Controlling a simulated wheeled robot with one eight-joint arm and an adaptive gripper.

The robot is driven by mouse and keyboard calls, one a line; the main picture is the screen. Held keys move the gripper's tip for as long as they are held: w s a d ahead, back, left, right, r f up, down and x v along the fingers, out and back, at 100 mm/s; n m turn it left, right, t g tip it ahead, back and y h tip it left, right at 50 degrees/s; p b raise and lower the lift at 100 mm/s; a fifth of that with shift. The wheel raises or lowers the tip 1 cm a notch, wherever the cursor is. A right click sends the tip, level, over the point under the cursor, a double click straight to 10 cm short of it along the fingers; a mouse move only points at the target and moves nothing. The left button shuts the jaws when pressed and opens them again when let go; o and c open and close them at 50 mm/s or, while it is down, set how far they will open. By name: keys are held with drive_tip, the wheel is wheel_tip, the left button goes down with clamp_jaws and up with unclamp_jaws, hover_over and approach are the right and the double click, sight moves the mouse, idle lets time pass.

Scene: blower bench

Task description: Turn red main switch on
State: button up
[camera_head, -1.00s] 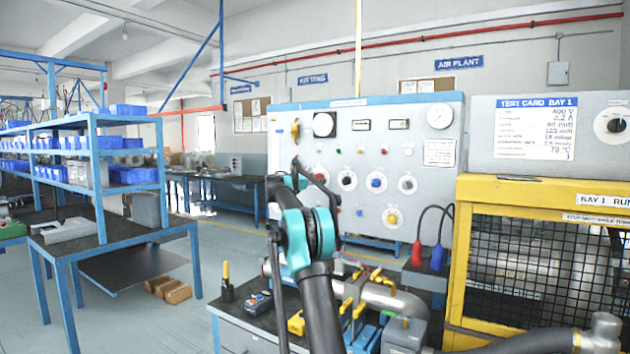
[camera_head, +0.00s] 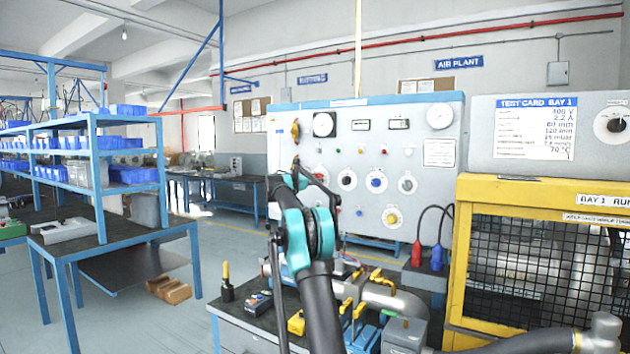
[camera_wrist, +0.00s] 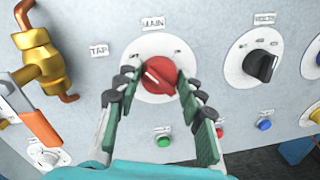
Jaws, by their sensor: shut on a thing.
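The red main switch (camera_wrist: 160,75) is a round red knob on a white dial under a "MAIN" label, on the grey control panel in the wrist view. Its pointer mark tilts toward the upper left. My gripper (camera_wrist: 158,80) has one finger on each side of the red knob and is shut on it. In the head view my gripper (camera_head: 300,172) reaches the left part of the panel (camera_head: 430,175), and my arm hides most of the red switch there.
A brass valve (camera_wrist: 42,62) with an orange handle sits left of the switch. A black knob (camera_wrist: 262,62) is to the right. A green button (camera_wrist: 163,138) and a blue button (camera_wrist: 264,125) lie below. A yellow mesh cage (camera_head: 540,195) stands at the right.

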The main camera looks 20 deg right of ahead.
drive_tip(key=shift+s+d+f+m+t+y, duration=0.1)
drive_tip(key=shift+m+y, duration=0.15)
drive_tip(key=shift+m, duration=2.4)
drive_tip(key=shift+s+m+t+y, duration=0.1)
drive_tip(key=shift+m+y, duration=0.2)
drive_tip(key=shift+m, duration=2.3)
drive_tip(key=shift+s+d+f+m+t+y, duration=0.1)
drive_tip(key=shift+m+y, duration=0.15)
drive_tip(key=shift+m, duration=2.4)
drive_tip(key=o, duration=1.2)
drive_tip(key=shift+c, duration=0.2)
drive_tip(key=shift+a, duration=0.1)
drive_tip(key=v, duration=1.2)
